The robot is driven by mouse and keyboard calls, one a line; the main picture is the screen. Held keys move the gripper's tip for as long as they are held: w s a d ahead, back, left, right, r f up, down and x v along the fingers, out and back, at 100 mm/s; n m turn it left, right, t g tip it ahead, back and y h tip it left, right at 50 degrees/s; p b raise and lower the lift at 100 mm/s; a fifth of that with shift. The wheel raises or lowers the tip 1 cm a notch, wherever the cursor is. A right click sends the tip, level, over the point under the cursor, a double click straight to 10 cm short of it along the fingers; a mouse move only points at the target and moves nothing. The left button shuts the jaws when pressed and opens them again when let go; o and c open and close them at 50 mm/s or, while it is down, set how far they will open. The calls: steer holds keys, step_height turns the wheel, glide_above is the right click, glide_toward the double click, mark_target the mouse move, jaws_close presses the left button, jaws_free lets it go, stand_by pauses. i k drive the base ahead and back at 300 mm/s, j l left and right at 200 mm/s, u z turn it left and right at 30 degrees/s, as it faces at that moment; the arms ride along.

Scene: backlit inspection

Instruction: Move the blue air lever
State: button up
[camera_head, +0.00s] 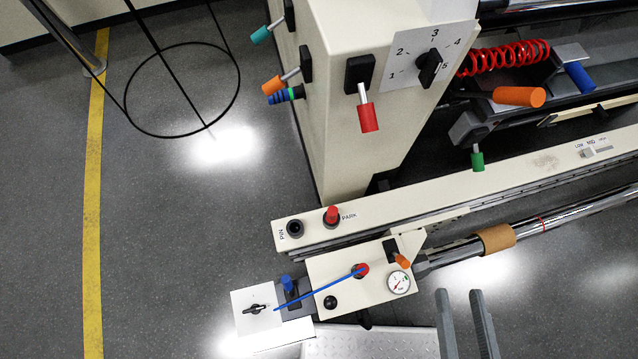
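A small blue lever (286,283) stands on a dark block at the bottom centre, between a white plate with a black knob and a cream panel (345,298). A larger blue handle (579,77) sits at the upper right beside a red coiled hose (505,57). I cannot tell from labels which is the air lever. A thin blue line runs across the panel from the red knob (360,271) to the white plate. My gripper (460,294) is at the bottom edge, right of the panel. Its two grey fingers are apart with nothing between them.
The panel also carries a gauge (399,282) and an orange lever (402,261). A cream rail (450,186) and a chrome tube (580,212) run behind it. A cream cabinet (345,130) with several coloured levers stands at the back. Open floor lies left.

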mark_target(286, 280)
steer(key=j+z, duration=0.75)
steer(key=z, duration=0.15)
steer(key=j+z, duration=0.5)
steer(key=k+j+z, duration=0.2)
steer(key=z, duration=0.25)
steer(key=k+j+z, duration=0.25)
steer(key=k+j, duration=0.7)
steer(key=j, duration=0.3)
steer(key=k+j+z, duration=0.3)
steer(key=k+j, duration=0.8)
